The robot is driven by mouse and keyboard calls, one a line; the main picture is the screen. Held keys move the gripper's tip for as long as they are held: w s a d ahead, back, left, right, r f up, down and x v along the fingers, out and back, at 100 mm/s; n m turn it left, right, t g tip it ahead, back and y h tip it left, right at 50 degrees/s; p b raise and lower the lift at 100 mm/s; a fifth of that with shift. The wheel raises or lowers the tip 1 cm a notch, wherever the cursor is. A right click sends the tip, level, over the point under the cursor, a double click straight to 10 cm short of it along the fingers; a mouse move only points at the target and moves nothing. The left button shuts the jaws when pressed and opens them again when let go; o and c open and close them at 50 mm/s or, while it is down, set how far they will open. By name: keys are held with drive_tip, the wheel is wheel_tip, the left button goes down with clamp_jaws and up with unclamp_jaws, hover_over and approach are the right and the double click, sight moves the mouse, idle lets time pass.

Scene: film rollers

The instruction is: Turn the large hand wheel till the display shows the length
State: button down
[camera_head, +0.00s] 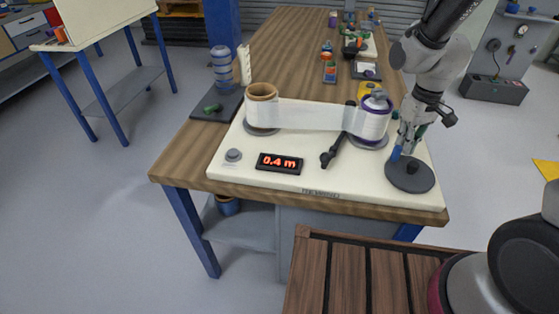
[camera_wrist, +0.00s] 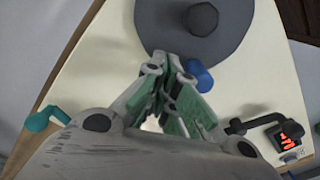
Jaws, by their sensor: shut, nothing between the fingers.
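The large hand wheel (camera_head: 412,178) is a dark grey disc at the right front corner of the cream board (camera_head: 225,165). It fills the top of the wrist view (camera_wrist: 160,25), with a dark hub (camera_wrist: 201,18) in its middle. Its blue handle (camera_head: 395,153) stands up near the rim. In the wrist view the handle (camera_wrist: 201,76) is just right of the fingertips. My gripper (camera_head: 405,147) is shut and empty, pointing down beside the handle; I cannot tell if they touch. The display (camera_head: 279,163) reads 0.4 m in red; it also shows in the wrist view (camera_wrist: 283,136).
Translucent film (camera_head: 312,116) spans from a brown roller (camera_head: 262,106) to a white-and-purple roller (camera_head: 375,120). A black lever (camera_head: 334,150) lies between display and wheel. A grey knob (camera_head: 233,155) is at left. A teal crank handle (camera_wrist: 38,122) is left in the wrist view.

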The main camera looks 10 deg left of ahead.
drive_tip(key=shift+s+a, duration=0.9)
drive_tip(key=shift+a, duration=0.3)
drive_tip(key=shift+w+d, duration=0.15)
drive_tip(key=shift+w, duration=0.5)
drive_tip(key=shift+r, duration=0.1)
wheel_tip(320, 180, up, 7)
